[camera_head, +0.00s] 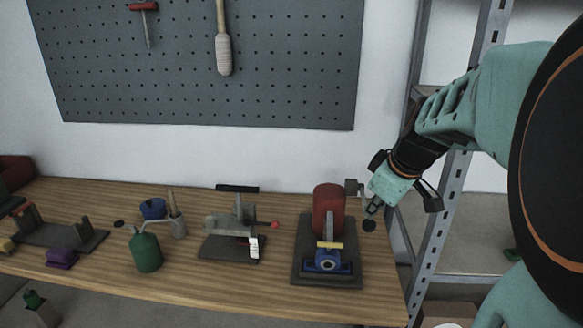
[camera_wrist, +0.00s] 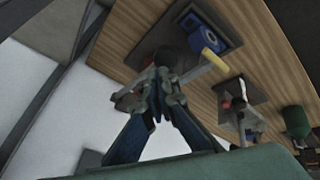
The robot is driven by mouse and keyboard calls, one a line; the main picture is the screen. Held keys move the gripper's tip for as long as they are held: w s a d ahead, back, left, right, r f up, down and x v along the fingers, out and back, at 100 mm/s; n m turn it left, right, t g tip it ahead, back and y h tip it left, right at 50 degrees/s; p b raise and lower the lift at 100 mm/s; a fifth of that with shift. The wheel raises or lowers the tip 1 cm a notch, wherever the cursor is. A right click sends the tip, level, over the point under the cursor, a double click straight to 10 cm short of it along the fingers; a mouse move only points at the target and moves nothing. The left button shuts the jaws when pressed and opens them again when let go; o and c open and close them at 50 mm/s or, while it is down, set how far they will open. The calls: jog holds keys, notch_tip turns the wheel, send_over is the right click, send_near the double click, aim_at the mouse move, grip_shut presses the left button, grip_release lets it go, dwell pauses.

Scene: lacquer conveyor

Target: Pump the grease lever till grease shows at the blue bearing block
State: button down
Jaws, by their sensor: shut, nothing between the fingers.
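The blue bearing block (camera_head: 327,261) sits at the front of a dark baseplate (camera_head: 344,283) on the bench; it also shows in the wrist view (camera_wrist: 207,30). I cannot make out any grease on it. A red cylinder (camera_head: 328,208) stands behind it, with a yellow bar (camera_head: 329,245) between. A grey bracket (camera_head: 354,187) and a black knob (camera_head: 369,225), which look like lever parts, are right of the cylinder. My gripper (camera_head: 373,208) is shut, close beside these parts. In the wrist view its fingertips (camera_wrist: 159,88) overlap a grey bar (camera_wrist: 203,72); contact is unclear.
A grey clamp-like fixture (camera_head: 238,222), a green oil can (camera_head: 146,252), a blue roll (camera_head: 152,208) and a purple block (camera_head: 62,258) are farther left on the wooden bench (camera_head: 190,287). A metal shelf post (camera_head: 448,210) stands close to my gripper's right.

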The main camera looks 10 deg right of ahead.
jog(key=shift+s+f+b, duration=0.2)
jog(key=shift+f+b, duration=0.3)
jog(key=shift+f, duration=0.05)
dwell(0.4)
jog(key=shift+r, duration=0.1)
dwell(0.4)
jog(key=shift+w+d+r+p, duration=0.1)
jog(key=shift+w+r+p, duration=0.3)
jog(key=shift+r+p, duration=0.55)
jog(key=shift+w+d+r+p, duration=0.1)
jog(key=shift+w+r+p, duration=0.35)
jog(key=shift+r, duration=0.85)
jog(key=shift+w+d+r+p, duration=0.1)
jog(key=shift+w+r+p, duration=0.2)
jog(key=shift+r+p, duration=0.7)
jog(key=shift+r, duration=0.1)
jog(key=r+p, duration=0.1)
jog(key=w+r+p, duration=0.1)
jog(key=r, duration=0.1)
jog(key=r+p, duration=0.1)
jog(key=shift+w+d+r, duration=0.2)
jog(key=shift+w+r, duration=0.05)
jog(key=shift+r, duration=0.1)
